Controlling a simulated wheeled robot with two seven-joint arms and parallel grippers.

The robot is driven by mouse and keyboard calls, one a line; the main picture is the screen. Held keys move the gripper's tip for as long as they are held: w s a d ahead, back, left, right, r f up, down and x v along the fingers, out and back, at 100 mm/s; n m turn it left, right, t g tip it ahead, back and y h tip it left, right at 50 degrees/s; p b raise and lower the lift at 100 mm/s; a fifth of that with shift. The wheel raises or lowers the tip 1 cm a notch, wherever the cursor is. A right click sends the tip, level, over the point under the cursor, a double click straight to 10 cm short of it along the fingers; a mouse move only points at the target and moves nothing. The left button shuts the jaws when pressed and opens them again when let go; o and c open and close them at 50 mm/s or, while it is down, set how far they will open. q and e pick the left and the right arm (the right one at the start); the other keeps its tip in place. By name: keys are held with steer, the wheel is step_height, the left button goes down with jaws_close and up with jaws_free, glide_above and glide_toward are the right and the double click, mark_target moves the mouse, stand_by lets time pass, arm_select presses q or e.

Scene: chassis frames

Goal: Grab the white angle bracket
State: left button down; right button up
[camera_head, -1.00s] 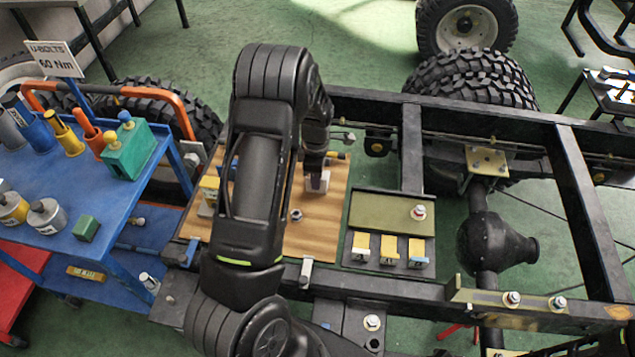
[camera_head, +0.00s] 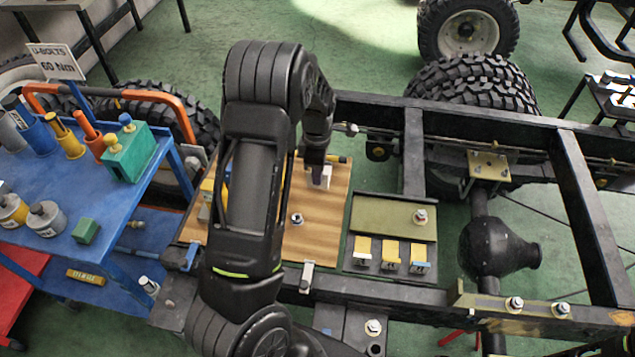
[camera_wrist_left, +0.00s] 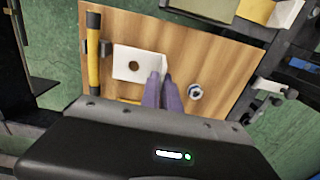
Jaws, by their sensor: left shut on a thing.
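The white angle bracket (camera_head: 326,177) is at the back right of the wooden board (camera_head: 318,232), partly hidden by my left gripper. In the left wrist view, it shows as a white plate with a round hole (camera_wrist_left: 128,64). My left gripper (camera_head: 315,181) comes down on it from above. Its two purple-grey fingers (camera_wrist_left: 164,91) are close together at the bracket's edge and shut on it. Whether the bracket touches the board or is slightly raised is unclear. My right gripper is not in view.
A nut (camera_head: 296,219) lies on the board near the bracket. A yellow-and-black handled tool (camera_wrist_left: 94,55) lies beside the bracket. A tray (camera_head: 393,215) with yellow-topped blocks is to the right. The blue cart (camera_head: 50,205) stands left, and black frame rails surround the board.

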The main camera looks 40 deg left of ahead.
arm_select(q)
step_height(320, 180, up, 6)
steer(key=shift+r+b, duration=0.1)
steer(key=shift+b, duration=0.25)
stand_by(0.4)
